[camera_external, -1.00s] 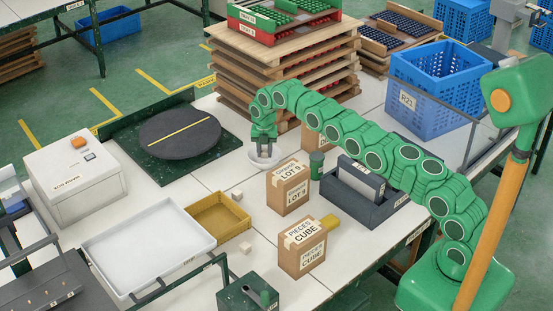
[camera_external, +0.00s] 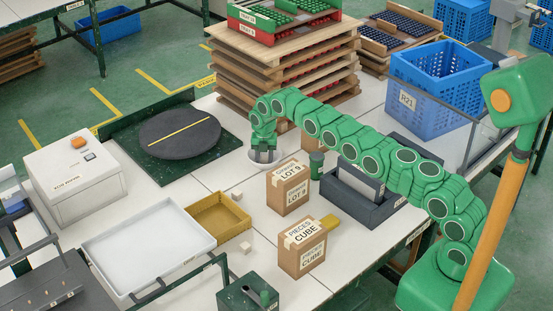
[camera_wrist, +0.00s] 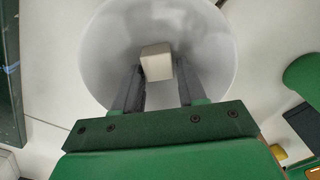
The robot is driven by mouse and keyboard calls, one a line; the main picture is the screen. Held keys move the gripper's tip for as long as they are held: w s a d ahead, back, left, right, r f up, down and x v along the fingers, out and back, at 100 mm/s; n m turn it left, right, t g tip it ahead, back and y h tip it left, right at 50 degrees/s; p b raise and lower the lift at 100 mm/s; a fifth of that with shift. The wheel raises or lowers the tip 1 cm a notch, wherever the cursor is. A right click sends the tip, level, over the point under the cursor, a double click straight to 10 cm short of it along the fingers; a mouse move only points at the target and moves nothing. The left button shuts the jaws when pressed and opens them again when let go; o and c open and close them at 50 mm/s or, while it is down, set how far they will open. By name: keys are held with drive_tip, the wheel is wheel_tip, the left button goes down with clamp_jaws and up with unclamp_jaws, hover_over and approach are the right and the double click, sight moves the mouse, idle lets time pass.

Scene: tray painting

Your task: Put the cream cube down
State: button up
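The cream cube (camera_wrist: 157,65) shows between the fingertips of my gripper (camera_wrist: 159,72) in the wrist view. The two dark fingers lie close along its left and right sides, and the gripper appears shut on it. The cube is over the inside of a round white bowl (camera_wrist: 207,45). I cannot tell whether its underside touches the bowl. In the external view my gripper (camera_external: 264,156) points straight down, with its fingertips at the white bowl (camera_external: 255,166). The cube is mostly hidden by the fingers there.
Two cartons (camera_external: 288,188) (camera_external: 302,251) stand in front of the bowl. A dark green cup (camera_external: 316,165) and a grey bin (camera_external: 366,207) are to its right. Stacked pallets (camera_external: 235,92) rise behind. A turntable (camera_external: 180,139) lies left. Loose pale cubes (camera_external: 237,194) (camera_external: 245,248) lie near a yellow tray (camera_external: 219,224).

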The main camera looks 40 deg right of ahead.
sight(265, 159)
idle(0.3)
wheel_tip(265, 159, up, 7)
drive_tip(key=shift+f, duration=0.1)
drive_tip(key=shift+r, duration=0.65)
drive_tip(key=s+d+r+m, duration=0.3)
drive_tip(key=s+r+m, duration=0.55)
drive_tip(key=r, duration=0.65)
drive_tip(key=s+d+r+m+g, duration=0.1)
drive_tip(key=s+r+m, duration=0.3)
drive_tip(key=s, duration=0.6)
drive_tip(key=s+d+r+m, duration=0.1)
drive_tip(key=s+r+m, duration=0.1)
drive_tip(key=s+r, duration=0.65)
drive_tip(key=s+f+m, duration=0.2)
drive_tip(key=s+m, duration=0.2)
drive_tip(key=s, duration=1)
drive_tip(key=s+f+m, duration=0.2)
drive_tip(key=s+m, duration=0.2)
drive_tip(key=s, duration=1)
drive_tip(key=s+d+f+m, duration=0.1)
drive_tip(key=s+m, duration=0.3)
drive_tip(key=s, duration=1)
drive_tip(key=shift+f+m+g, duration=0.35)
drive_tip(key=shift+f+g, duration=0.05)
drive_tip(key=shift+f, duration=0.3)
